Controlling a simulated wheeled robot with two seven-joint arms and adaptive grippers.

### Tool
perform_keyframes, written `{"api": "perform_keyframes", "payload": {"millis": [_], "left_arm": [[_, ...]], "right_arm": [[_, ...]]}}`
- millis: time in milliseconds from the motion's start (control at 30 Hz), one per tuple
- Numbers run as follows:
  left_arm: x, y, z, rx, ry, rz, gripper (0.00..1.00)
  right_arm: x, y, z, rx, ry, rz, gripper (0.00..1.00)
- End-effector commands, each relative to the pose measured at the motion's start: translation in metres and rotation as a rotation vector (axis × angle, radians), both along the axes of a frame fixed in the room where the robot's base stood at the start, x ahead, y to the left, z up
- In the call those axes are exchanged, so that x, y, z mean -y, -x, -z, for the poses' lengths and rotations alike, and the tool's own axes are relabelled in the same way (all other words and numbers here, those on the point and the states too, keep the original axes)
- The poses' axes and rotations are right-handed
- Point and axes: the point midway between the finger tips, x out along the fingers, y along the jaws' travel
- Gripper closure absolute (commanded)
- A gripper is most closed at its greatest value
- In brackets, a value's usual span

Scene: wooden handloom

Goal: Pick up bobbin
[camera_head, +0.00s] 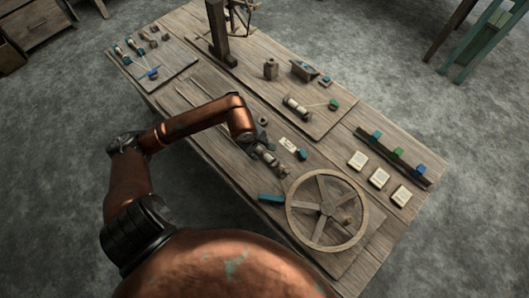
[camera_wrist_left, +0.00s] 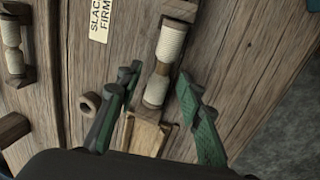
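A bobbin wound with pale thread (camera_wrist_left: 171,42) lies on the wooden table in the left wrist view, with a narrower wooden waist and a wooden block at its near end. My left gripper (camera_wrist_left: 157,82) is open, its green fingers on either side of the bobbin's near part, with gaps visible; whether it touches cannot be told. In the head view, my left gripper (camera_head: 265,152) is over the table and partly hides the bobbin. A second pale bobbin (camera_wrist_left: 12,38) lies at the left of the wrist view; it also shows in the head view (camera_head: 296,106). My right gripper is not in view.
A spoked wooden wheel (camera_head: 290,214) stands close to the right of the gripper. A label card (camera_head: 288,144), a blue block (camera_head: 270,198) and a small ring (camera_wrist_left: 90,104) are nearby. Pale cards and a coloured rack (camera_head: 395,158) are farther right; a wooden post (camera_head: 219,38) rises behind.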

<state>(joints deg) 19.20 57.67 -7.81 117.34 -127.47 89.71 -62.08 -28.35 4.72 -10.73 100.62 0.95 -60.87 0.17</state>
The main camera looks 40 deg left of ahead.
Motion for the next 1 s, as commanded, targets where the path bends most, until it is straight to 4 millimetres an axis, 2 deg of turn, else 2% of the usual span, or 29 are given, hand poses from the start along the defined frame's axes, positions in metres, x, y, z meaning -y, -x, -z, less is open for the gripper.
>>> {"api": "perform_keyframes", "payload": {"millis": [200,667,1000], "left_arm": [[0.0001,0.0,-0.0006,0.001,0.0,0.0,0.67],[0.0003,0.0001,-0.0005,0.0,0.001,0.0,0.98],[0.0003,0.0,-0.0031,0.001,0.001,0.001,0.98]], "right_arm": [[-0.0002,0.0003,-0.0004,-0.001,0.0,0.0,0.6],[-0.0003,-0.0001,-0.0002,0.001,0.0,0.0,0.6],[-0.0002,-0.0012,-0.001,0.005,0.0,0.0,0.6]]}}
